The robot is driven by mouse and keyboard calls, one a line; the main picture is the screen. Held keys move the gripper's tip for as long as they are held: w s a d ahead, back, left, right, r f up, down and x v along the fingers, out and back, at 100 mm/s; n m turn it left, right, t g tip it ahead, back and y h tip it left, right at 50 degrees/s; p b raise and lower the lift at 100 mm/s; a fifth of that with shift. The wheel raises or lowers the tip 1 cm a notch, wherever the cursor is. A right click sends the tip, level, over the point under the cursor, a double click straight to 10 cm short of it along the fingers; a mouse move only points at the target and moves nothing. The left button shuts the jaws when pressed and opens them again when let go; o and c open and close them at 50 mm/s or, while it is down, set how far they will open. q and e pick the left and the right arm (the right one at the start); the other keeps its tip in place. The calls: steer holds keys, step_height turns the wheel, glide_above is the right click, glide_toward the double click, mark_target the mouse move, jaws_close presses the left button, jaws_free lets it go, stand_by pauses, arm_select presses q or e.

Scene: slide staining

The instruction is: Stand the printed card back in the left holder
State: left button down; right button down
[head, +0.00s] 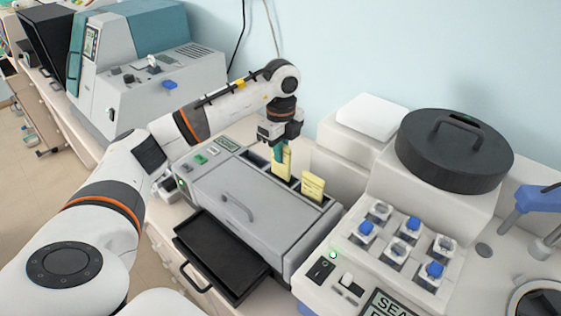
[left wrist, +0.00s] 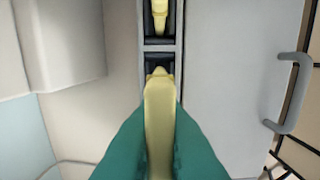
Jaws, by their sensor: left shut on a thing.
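My left gripper (head: 280,149), with teal fingers, is shut on a pale yellow card (head: 284,164). It holds the card upright at the middle of the slot row on the grey machine. In the left wrist view, the fingers pinch the card (left wrist: 159,125) from both sides, and its far end overlaps a dark slot (left wrist: 159,60). Whether its lower edge rests on the slot floor is hidden. A second yellow card (head: 312,186) stands in the slot to the right; it also shows in the left wrist view (left wrist: 160,14). My right gripper is not in view.
The grey machine (head: 215,190) has a handled lid and, in front, an open black tray (head: 218,258). An empty dark slot (head: 255,158) lies left of the held card. A white instrument with a black round lid (head: 454,150) and several blue-topped pieces stands close on the right.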

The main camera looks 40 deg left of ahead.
mark_target(281, 176)
arm_select(q)
step_height(281, 176, down, 3)
steer(key=shift+d+f+p, duration=0.1)
steer(key=shift+p, duration=0.5)
steer(key=shift+f, duration=0.45)
steer(key=shift+f, duration=0.1)
steer(key=c, duration=2)
jaws_free()
steer(key=shift+f, duration=0.1)
steer(key=o, duration=0.5)
steer(key=shift+c, duration=0.2)
